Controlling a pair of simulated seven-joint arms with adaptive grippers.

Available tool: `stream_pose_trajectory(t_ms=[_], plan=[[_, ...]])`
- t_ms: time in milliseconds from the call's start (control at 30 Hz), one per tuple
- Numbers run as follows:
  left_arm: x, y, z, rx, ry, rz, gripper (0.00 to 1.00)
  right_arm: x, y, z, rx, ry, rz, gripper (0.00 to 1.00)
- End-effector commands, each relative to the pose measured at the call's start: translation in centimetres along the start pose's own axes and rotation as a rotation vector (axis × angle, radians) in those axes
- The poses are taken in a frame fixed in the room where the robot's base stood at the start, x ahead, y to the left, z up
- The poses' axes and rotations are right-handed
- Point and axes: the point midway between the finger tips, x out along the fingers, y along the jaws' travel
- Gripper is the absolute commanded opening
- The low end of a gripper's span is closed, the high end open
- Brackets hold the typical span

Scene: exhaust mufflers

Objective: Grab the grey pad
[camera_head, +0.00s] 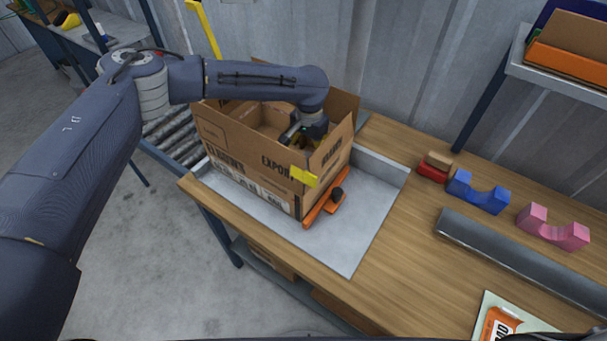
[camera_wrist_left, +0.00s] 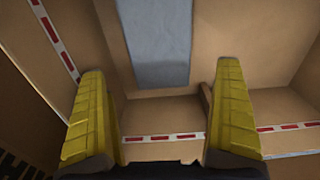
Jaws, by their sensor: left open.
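The grey pad (camera_wrist_left: 155,42) shows in the left wrist view as a flat, smooth grey strip inside a cardboard box, running up out of the top of the picture. My left gripper (camera_wrist_left: 161,75) is open, with its two yellow fingers apart on either side of the pad's near end. I cannot tell whether either finger touches it. In the head view my left gripper (camera_head: 305,134) reaches down into the open cardboard box (camera_head: 235,160), whose walls hide the pad. My right gripper is not in view.
The box stands on a grey tray (camera_head: 365,215) on a wooden bench, with an orange tool (camera_head: 322,208) beside it. Blue (camera_head: 478,192) and pink (camera_head: 553,228) cradles and a dark metal channel (camera_head: 520,262) lie to the right. Box walls and flaps surround the left gripper.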

Motion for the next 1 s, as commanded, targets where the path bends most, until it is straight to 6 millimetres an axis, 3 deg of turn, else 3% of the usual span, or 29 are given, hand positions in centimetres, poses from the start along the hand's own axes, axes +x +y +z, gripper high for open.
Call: stream_pose_trajectory(t_ms=[367,733,1000], plan=[[1.6,0.0,0.1,-0.001,0.0,0.0,1.0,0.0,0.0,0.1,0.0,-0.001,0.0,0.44],[5.7,0.0,0.2,-0.002,0.001,-0.001,1.0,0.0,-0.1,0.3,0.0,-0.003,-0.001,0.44],[6.1,-0.1,0.2,-0.001,0.002,-0.001,1.0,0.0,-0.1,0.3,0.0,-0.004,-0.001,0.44]])
